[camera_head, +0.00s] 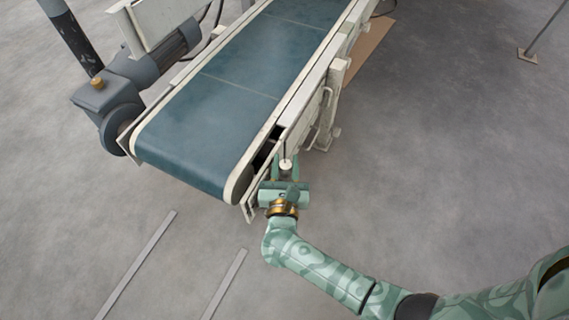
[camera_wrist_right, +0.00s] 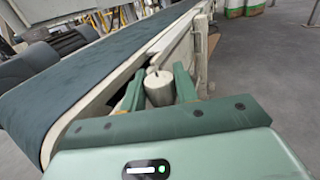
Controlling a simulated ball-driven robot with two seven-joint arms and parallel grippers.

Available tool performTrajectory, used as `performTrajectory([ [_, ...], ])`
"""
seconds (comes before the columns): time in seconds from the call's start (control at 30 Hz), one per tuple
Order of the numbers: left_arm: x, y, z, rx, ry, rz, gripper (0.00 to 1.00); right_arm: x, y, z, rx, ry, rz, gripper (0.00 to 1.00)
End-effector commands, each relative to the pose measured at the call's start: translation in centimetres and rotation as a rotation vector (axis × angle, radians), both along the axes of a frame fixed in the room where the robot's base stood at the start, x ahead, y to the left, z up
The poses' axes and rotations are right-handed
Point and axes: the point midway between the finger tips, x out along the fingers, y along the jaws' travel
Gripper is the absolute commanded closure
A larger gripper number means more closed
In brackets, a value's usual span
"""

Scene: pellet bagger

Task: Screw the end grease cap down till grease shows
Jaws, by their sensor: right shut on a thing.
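The end grease cap (camera_head: 286,164) is a small cream-white cylinder at the side frame of the conveyor's near end. In the right wrist view the cap (camera_wrist_right: 159,90) stands between two green fingers, with a small dark slot or stem at its top. My right gripper (camera_head: 285,171) is shut on the cap, reaching it from the near side. Its body hides the cap's lower part in the head view. I cannot make out any grease at this size. My left gripper is not in view.
The conveyor's blue-green belt (camera_head: 205,105) and its cream side rail (camera_head: 297,95) lie just beside the gripper. A grey motor with a gearbox (camera_head: 105,105) sits at the far left. Pale strips (camera_head: 140,262) lie on the floor.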

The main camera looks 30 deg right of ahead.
Motion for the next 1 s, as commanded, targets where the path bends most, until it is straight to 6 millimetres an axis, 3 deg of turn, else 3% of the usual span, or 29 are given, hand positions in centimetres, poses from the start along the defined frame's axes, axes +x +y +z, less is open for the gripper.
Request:
performTrajectory([
  [0.33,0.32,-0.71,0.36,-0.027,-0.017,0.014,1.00,-0.09,-0.01,-0.20,0.001,0.004,-0.124,0.93],
  [0.83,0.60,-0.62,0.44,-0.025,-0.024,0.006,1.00,-0.07,-0.02,-0.11,0.000,0.002,-0.139,0.93],
  [0.87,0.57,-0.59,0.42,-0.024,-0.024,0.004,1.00,-0.06,-0.01,-0.11,0.000,0.002,-0.139,0.64],
  [0.9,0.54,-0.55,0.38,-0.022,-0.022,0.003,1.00,-0.06,-0.01,-0.10,0.000,0.002,-0.139,0.53],
  [1.0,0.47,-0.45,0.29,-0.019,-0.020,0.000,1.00,-0.04,-0.01,-0.07,0.000,0.001,-0.139,0.49],
])
